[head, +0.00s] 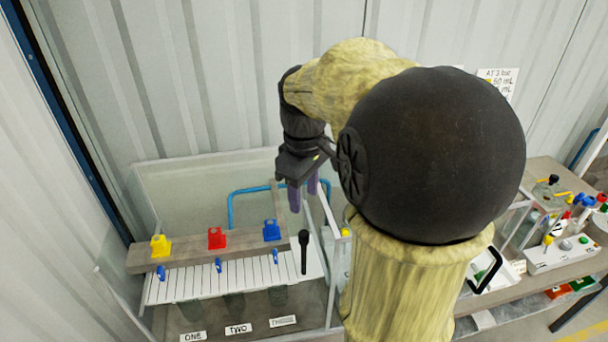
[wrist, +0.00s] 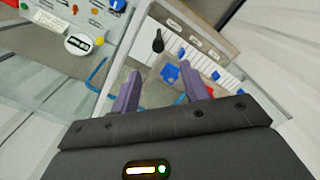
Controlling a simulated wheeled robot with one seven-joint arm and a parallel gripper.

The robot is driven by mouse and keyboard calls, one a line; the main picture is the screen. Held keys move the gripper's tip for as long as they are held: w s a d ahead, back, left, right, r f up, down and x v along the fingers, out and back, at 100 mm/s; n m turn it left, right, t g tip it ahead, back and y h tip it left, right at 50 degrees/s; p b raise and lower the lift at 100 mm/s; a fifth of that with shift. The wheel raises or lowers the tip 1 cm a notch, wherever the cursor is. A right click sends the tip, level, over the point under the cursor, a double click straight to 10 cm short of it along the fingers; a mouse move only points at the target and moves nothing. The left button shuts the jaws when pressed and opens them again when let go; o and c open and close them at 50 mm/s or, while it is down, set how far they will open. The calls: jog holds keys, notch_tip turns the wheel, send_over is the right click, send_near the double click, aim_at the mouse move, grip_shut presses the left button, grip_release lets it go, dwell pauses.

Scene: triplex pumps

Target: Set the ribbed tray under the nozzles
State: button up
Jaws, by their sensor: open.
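The white ribbed tray (head: 180,287) lies in the clear-walled tank, in front of the wooden beam. Its black handle (head: 305,250) stands up at the right end. The small blue nozzles (head: 218,265) on the beam's front overlap the tray's back part in the picture; I cannot tell the gap between them. My gripper (head: 303,194) is open and empty, above the tank, behind and above the handle. In the wrist view the open fingers (wrist: 165,80) show the tray (wrist: 225,75) beyond them, with the black handle (wrist: 158,41) to the upper left of the tray.
Yellow (head: 160,246), red (head: 217,238) and blue (head: 271,230) pump blocks sit on the beam (head: 190,248). A blue pipe (head: 231,205) runs behind.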

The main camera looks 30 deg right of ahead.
notch_tip(320, 180, up, 5)
jog(key=shift+f, duration=0.1)
dwell(0.5)
jog(key=s+a+f+m+t+b, duration=0.1)
jog(key=s+a+f+m+b, duration=0.1)
jog(key=f, duration=1)
jog(key=s+a+f+m+t+b, duration=0.1)
jog(key=s+a+f+m+b, duration=0.1)
jog(key=a+f, duration=0.5)
notch_tip(320, 180, down, 5)
jog(key=shift+s+m+t, duration=0.3)
jog(key=shift+s+m, duration=0.2)
jog(key=shift+m, duration=0.4)
